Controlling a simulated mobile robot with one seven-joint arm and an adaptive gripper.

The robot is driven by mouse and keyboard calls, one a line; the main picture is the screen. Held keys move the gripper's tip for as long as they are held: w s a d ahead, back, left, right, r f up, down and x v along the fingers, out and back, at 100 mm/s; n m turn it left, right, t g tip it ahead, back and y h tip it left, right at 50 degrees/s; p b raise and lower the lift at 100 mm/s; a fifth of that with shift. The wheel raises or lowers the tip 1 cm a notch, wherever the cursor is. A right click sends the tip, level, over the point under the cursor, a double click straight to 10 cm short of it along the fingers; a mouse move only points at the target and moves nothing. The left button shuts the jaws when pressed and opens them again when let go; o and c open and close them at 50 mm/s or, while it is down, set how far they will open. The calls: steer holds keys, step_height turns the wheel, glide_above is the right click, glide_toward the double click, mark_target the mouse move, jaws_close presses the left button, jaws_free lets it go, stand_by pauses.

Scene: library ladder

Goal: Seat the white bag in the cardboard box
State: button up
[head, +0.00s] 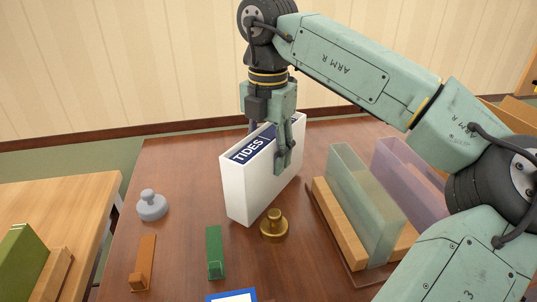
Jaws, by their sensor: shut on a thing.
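I see no clear white bag. A white, upright slipcase-like holder (250,190) stands on the brown table, with a dark blue top strip reading TIDES (251,150) inside its upper edge. My gripper (279,150) comes down from above and is shut on the white holder near its far end, one finger lying against its right face; the other finger is mostly hidden. Whether the holder's base touches the table is hard to tell. A tan, cardboard-like box (518,112) shows only in part at the right edge, behind my arm.
A brass knobbed weight (274,226) stands close in front of the holder. A wooden rack with green (365,205) and purple (410,180) translucent panels is at right. A grey weight (152,205), an orange piece (143,265) and a green piece (215,254) stand left and front.

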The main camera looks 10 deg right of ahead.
steer(key=shift+f, duration=0.5)
steer(key=shift+f, duration=0.15)
steer(key=o, duration=1.2)
steer(key=shift+c, duration=0.2)
